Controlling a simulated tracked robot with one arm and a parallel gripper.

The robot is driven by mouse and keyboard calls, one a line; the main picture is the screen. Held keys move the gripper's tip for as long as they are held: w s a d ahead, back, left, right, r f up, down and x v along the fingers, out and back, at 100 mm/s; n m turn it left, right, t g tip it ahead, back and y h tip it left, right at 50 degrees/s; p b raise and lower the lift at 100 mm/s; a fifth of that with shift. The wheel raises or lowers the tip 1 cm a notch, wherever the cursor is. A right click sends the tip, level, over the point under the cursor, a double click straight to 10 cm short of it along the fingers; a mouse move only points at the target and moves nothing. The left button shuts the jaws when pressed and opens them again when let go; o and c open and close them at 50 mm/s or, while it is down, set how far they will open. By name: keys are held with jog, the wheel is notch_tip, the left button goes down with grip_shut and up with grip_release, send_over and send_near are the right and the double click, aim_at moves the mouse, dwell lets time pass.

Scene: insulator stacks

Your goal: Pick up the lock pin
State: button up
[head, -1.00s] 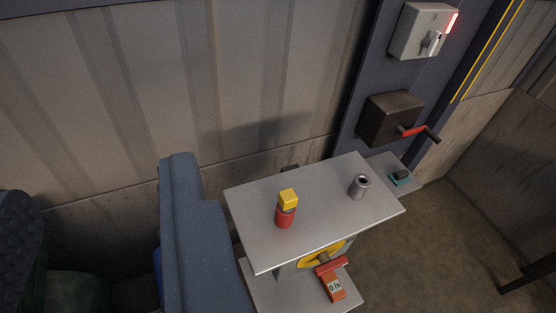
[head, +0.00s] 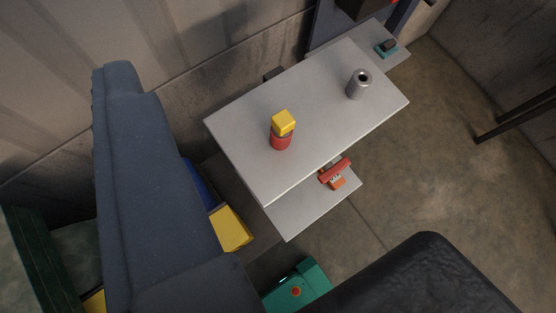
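I cannot tell for sure which thing is the lock pin. On the grey table (head: 240,125) stands a red cylinder (head: 281,141) with a yellow block (head: 283,122) on top. A hollow grey metal cylinder (head: 357,86) stands upright near the table's right end. Below the table's front edge, a red bar (head: 335,169) shows above an orange piece (head: 338,183) at the lower shelf (head: 292,216). My gripper is not in view, and nothing is seen touching these things.
A small teal item with a dark top (head: 386,47) lies on a side shelf beyond the table. A corrugated wall (head: 200,45) runs behind. A teal box with a red button (head: 308,281) is at the bottom. The floor (head: 440,150) right of the table is clear.

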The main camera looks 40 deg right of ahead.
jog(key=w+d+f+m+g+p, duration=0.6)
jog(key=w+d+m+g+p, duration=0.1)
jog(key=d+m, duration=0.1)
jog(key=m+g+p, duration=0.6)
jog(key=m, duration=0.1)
send_over(284, 118)
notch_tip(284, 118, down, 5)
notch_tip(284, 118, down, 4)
jog(key=b, duration=0.3)
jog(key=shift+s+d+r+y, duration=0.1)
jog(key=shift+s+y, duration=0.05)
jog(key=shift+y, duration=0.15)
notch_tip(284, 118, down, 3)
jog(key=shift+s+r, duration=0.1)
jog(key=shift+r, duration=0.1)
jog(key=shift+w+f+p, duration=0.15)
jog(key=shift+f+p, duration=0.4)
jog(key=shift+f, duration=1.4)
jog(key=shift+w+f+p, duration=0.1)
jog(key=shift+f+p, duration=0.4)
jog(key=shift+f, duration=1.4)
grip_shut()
